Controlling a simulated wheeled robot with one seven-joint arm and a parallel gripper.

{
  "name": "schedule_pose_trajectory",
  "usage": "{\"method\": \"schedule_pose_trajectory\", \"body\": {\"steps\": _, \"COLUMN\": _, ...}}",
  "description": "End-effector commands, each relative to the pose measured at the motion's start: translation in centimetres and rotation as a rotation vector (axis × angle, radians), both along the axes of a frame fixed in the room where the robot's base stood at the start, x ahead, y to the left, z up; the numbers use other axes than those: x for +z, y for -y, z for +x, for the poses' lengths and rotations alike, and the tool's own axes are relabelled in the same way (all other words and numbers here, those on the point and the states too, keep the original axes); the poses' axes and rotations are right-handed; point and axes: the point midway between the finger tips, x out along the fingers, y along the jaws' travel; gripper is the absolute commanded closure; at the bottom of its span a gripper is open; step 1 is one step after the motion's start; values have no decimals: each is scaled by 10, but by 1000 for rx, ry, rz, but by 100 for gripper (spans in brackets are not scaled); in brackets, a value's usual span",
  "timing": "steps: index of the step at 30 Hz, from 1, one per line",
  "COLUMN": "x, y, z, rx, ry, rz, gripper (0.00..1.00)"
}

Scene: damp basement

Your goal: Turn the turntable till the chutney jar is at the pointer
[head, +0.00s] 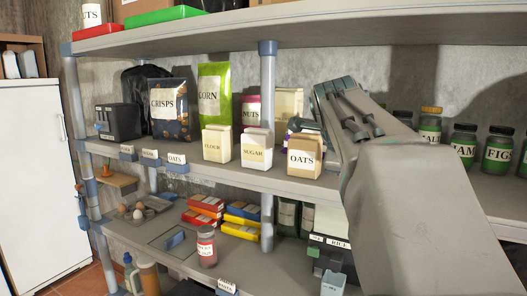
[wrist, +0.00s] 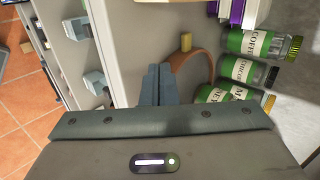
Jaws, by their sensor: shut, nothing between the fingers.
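In the wrist view my gripper (wrist: 157,85) has its fingers shut together and empty, over the shelf close to a curved brown rim (wrist: 204,55), apparently the turntable's. Green-labelled jars stand at this rim: a coffee jar (wrist: 252,42), a jar whose label seems to start "CHIC" (wrist: 240,70) and a jar ending in "NEY" (wrist: 209,95). I cannot tell which is the chutney jar. A small yellow block (wrist: 187,42) is at the rim; I cannot tell if it is the pointer.
In the head view an oats box (head: 303,160), a sugar box (head: 257,148) and a flour box (head: 217,144) stand left of my arm. A jam jar (head: 463,146) and a figs jar (head: 497,150) stand to its right. The upper shelf (head: 300,25) runs overhead.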

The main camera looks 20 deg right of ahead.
Motion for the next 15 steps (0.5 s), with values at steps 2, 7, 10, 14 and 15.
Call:
{"method": "schedule_pose_trajectory", "body": {"steps": 2, "x": -12, "y": 10, "z": 9, "rx": -1, "ry": -4, "rz": 1, "gripper": 100}}
{"method": "schedule_pose_trajectory", "body": {"steps": 7, "x": -29, "y": 29, "z": 28, "rx": 1, "ry": -4, "rz": 1, "gripper": 100}}
{"method": "schedule_pose_trajectory", "body": {"steps": 10, "x": -28, "y": 40, "z": 37, "rx": 1, "ry": -2, "rz": 1, "gripper": 100}}
{"method": "schedule_pose_trajectory", "body": {"steps": 14, "x": -29, "y": 49, "z": 46, "rx": 1, "ry": -2, "rz": 1, "gripper": 100}}
{"method": "schedule_pose_trajectory", "body": {"steps": 15, "x": -29, "y": 50, "z": 47, "rx": 1, "ry": -1, "rz": 0, "gripper": 100}}
